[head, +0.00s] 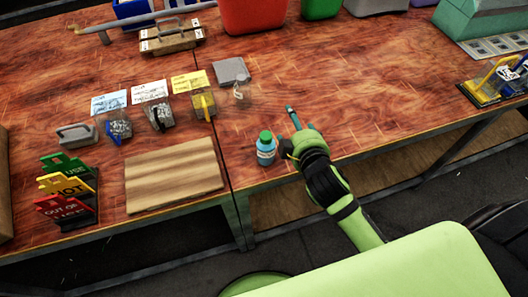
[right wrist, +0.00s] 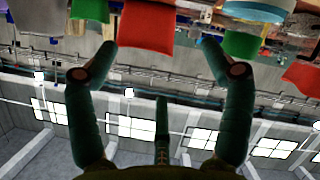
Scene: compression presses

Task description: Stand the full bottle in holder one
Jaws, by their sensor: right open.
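The bottle (head: 265,151), blue with a pale label and a green cap, stands upright near the table's front edge in the head view. My right gripper (head: 289,130) is just right of it, with its fingers spread and nothing between them. In the right wrist view the open fingers (right wrist: 159,48) also show empty. I cannot tell whether the bottle is full. No holder marked "one" is readable. Several small clear containers, such as one with a yellow part (head: 204,106), stand by the cards. My left gripper is not in view.
A wooden board (head: 173,176) lies left of the bottle, beside colored signs (head: 67,190). A grey square block (head: 231,71) lies behind. A red bin (head: 252,14) and a green bin (head: 320,8) stand at the back. A yellow-and-blue device (head: 497,82) stands far right. The table's middle right is clear.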

